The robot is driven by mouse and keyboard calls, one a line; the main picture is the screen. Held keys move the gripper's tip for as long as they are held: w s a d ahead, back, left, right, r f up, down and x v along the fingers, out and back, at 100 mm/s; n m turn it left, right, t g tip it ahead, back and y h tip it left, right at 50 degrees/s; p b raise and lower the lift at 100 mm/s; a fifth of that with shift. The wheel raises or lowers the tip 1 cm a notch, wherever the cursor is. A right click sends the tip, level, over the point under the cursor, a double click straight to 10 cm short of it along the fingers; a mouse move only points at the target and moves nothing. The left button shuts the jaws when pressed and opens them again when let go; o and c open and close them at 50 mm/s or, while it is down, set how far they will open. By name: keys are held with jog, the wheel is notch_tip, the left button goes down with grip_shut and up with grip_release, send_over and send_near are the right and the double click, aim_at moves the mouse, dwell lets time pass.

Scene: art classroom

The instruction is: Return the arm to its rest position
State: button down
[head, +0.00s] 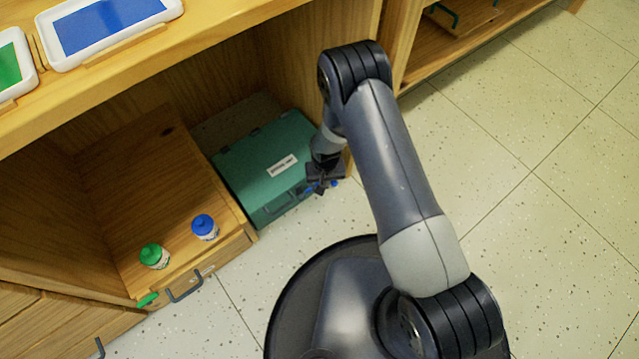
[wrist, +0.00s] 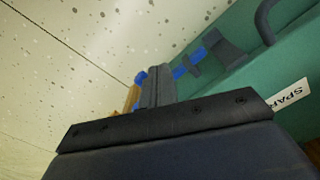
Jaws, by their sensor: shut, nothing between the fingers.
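My arm reaches over my base and bends down in the head view. My gripper (head: 322,186) is low, at the front right corner of a closed green case (head: 245,165). Its fingers are together and hold nothing. I cannot tell whether the fingers touch the case. Small blue parts show by the fingertips.
A wooden drawer (head: 205,270) left of the case carries a green-capped bottle (head: 154,256) and a blue-capped bottle (head: 205,228). A wooden counter (head: 215,30) with paint trays overhangs above. The tiled floor (head: 540,190) at right is clear.

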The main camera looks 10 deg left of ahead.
jog(key=shift+r+p, duration=0.3)
jog(key=shift+r, duration=0.5)
jog(key=shift+f, duration=0.1)
notch_tip(320, 180, down, 7)
jog(key=b, duration=0.4)
jog(key=shift+r, duration=0.2)
